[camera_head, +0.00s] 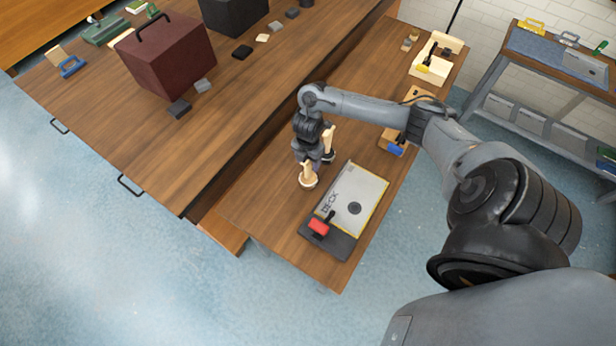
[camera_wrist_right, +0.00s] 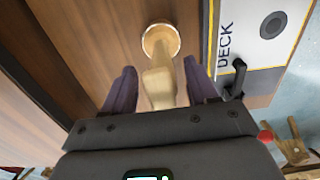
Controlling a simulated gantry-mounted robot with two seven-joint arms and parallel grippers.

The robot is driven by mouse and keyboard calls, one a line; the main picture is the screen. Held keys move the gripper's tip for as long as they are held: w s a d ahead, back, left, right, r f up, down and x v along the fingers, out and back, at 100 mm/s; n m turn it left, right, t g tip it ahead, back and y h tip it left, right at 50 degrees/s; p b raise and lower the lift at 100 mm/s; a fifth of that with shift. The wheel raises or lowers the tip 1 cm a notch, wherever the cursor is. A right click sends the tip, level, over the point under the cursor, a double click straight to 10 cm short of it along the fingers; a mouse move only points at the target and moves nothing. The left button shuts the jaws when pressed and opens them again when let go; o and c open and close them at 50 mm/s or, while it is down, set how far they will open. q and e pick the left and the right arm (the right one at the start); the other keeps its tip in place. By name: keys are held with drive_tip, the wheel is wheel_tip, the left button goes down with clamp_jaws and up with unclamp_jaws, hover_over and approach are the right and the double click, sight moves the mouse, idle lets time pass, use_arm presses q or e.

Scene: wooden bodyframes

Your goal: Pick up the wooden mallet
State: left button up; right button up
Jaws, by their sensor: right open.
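The light wooden mallet (camera_head: 308,176) is on the brown workbench, beside the grey DECK case. In the right wrist view, the mallet (camera_wrist_right: 160,84) has a round end (camera_wrist_right: 160,41) pointing away from me and a narrower part reaching back between my fingers. My right gripper (camera_head: 313,158) is over the mallet. Its two dark fingers (camera_wrist_right: 155,88) stand apart on either side of the wood, with gaps visible. The gripper body hides the near end of the mallet. My left gripper is not in view.
A blue-ended tool (camera_head: 395,150) lies farther back. A large dark red box (camera_head: 165,60) stands on the left table.

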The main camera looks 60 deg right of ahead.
sight(308, 172)
drive_tip(key=shift+s+f, duration=0.1)
drive_tip(key=shift+f, duration=1.5)
drive_tip(key=shift+c, duration=0.5)
clamp_jaws()
drive_tip(key=shift+r, duration=0.1)
